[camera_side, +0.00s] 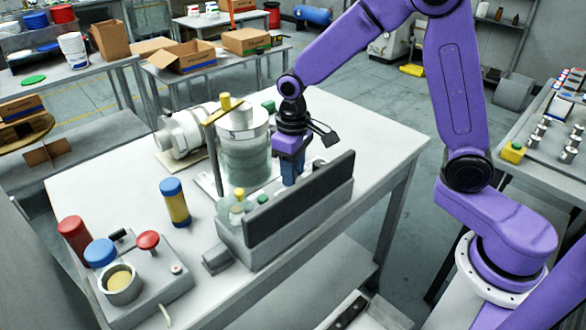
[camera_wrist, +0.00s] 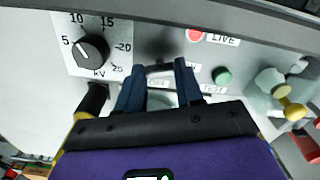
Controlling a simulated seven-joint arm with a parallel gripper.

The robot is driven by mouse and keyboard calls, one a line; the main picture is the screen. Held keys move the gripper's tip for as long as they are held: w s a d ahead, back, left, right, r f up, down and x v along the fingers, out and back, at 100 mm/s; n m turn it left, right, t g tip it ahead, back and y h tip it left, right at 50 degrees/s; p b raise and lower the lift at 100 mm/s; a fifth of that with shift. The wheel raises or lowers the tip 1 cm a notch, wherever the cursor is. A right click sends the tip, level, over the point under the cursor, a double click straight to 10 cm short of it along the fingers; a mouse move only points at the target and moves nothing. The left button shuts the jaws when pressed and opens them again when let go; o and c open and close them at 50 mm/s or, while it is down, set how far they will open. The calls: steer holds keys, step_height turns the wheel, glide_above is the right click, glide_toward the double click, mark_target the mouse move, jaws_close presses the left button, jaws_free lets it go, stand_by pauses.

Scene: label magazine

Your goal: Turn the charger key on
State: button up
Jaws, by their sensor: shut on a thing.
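The charger (camera_side: 232,250) is a grey box with a long dark raised panel along its near side, on the white table in the side view. In the wrist view its control face (camera_wrist: 235,110) shows a black kV dial, a red lamp marked LIVE and a green button. My gripper (camera_side: 290,182) points down behind the dark panel. In the wrist view its two blue fingers (camera_wrist: 158,70) straddle a small dark piece, the charger key (camera_wrist: 158,69), and are shut on it. The key is mostly hidden, so its turn angle is unclear. Small labels beside the fingers are partly covered.
A glass cylinder (camera_side: 244,150) with a yellow-topped cap stands left of my gripper. A blue-and-yellow canister (camera_side: 175,203) and a grey box with red and blue knobs (camera_side: 150,283) stand farther left. The table's right part (camera_side: 375,135) is clear.

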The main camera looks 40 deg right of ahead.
steer(key=m, duration=0.3)
steer(key=shift+m, duration=0.5)
steer(key=o, duration=1)
steer(key=shift+o, duration=0.2)
step_height(320, 180, up, 18)
steer(key=shift+f, duration=0.25)
steer(key=shift+s, duration=0.1)
